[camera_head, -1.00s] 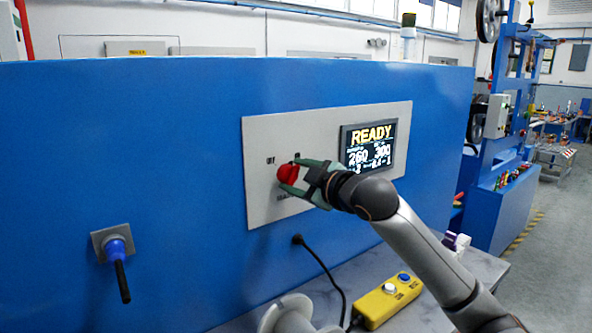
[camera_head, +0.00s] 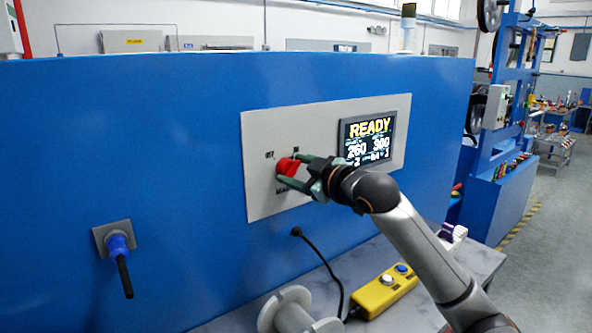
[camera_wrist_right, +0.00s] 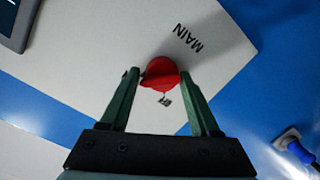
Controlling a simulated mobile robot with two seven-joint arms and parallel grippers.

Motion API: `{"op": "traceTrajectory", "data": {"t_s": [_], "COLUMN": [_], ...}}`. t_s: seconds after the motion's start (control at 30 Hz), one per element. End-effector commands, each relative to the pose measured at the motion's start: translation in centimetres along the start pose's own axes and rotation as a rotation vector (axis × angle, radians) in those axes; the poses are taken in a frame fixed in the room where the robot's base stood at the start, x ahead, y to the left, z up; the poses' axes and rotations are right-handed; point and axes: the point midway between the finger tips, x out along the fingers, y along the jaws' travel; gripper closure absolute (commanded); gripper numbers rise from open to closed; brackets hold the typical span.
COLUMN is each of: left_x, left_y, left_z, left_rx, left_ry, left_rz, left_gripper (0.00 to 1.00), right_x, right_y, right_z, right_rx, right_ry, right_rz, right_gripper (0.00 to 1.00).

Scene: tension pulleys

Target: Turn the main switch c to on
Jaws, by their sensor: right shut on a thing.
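The main switch is a red rotary knob (camera_head: 287,167) on a light grey panel (camera_head: 262,205) set in the blue cabinet wall. It also shows in the right wrist view (camera_wrist_right: 162,70), with the word MAIN beside it. My right gripper (camera_head: 292,170) has its two green fingers around the knob, one on each side, and is shut on it. The fingers also show in the right wrist view (camera_wrist_right: 160,90). A small label beside the knob is partly readable there. My left gripper is not in view.
A display (camera_head: 368,138) reading READY sits right of the knob on the panel. A blue plug (camera_head: 118,246) juts from the wall at left. A yellow two-button box (camera_head: 384,292) and a grey spool (camera_head: 290,310) are on the table below.

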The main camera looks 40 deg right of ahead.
Motion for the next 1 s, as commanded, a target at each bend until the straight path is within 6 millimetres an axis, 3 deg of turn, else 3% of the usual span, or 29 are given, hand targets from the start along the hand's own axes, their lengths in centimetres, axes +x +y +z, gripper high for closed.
{"op": "traceTrajectory", "data": {"t_s": [0.03, 0.07, 0.2, 0.63, 1.0], "left_x": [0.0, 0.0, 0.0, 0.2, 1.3], "left_y": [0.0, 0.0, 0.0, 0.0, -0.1], "left_z": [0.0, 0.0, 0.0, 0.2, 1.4], "left_rx": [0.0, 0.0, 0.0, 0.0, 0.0], "left_ry": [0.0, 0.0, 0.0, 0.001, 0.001], "left_rz": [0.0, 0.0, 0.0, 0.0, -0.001], "left_gripper": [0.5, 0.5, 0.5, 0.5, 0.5], "right_x": [0.2, 0.2, 0.2, -0.6, -6.3], "right_y": [-0.9, -0.9, -0.8, -0.4, -0.5], "right_z": [0.5, 0.5, 0.5, 0.2, 0.3], "right_rx": [0.005, 0.005, 0.004, 0.001, 0.002], "right_ry": [-0.013, -0.013, -0.011, -0.005, -0.004], "right_rz": [-0.023, -0.023, -0.02, -0.01, -0.011], "right_gripper": [0.93, 0.34, 0.18, 0.18, 0.18]}}
